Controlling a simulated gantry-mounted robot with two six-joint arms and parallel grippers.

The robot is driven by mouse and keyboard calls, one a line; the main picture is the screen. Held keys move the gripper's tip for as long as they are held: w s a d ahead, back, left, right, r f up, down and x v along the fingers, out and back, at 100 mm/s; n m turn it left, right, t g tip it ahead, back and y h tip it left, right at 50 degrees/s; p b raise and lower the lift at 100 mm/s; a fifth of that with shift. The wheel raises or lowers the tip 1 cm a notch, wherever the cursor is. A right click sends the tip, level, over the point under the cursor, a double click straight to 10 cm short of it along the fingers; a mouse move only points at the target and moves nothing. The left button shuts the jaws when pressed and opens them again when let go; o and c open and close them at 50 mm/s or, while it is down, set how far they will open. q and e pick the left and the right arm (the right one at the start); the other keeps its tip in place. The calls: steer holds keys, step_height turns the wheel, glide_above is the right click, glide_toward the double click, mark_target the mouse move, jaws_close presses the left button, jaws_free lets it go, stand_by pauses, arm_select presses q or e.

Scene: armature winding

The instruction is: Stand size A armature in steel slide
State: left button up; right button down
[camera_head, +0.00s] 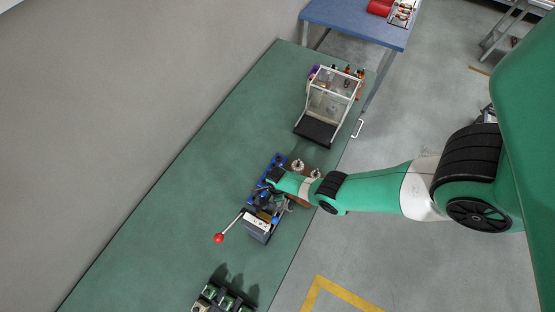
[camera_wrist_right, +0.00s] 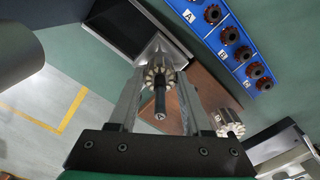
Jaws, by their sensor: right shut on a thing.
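In the right wrist view my right gripper (camera_wrist_right: 158,90) is shut on a silver slotted armature (camera_wrist_right: 150,74), whose dark shaft points toward the camera. Behind it is a shiny steel piece (camera_wrist_right: 172,46), apparently the steel slide; whether the armature touches it I cannot tell. Another armature (camera_wrist_right: 227,122) stands on a brown board (camera_wrist_right: 215,92) to the right, apart from the gripper. In the head view my right arm reaches over the bench and its wrist hides the gripper's fingertips. Pale armatures (camera_head: 298,165) show beside the wrist. My left gripper is not in view.
A blue rack (camera_wrist_right: 208,37) marked A and B holds several copper-coloured rings. A machine (camera_head: 257,226) with a red-knobbed lever (camera_head: 218,238) stands close to my wrist. A clear-walled frame (camera_head: 330,100) stands farther up the green bench (camera_head: 165,225); the bench's left side is clear.

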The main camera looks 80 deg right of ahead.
steer(key=shift+c, duration=1.3)
jaws_free()
steer(key=shift+r, duration=0.1)
steer(key=shift+r+p, duration=2.15)
steer(key=shift+p, duration=0.15)
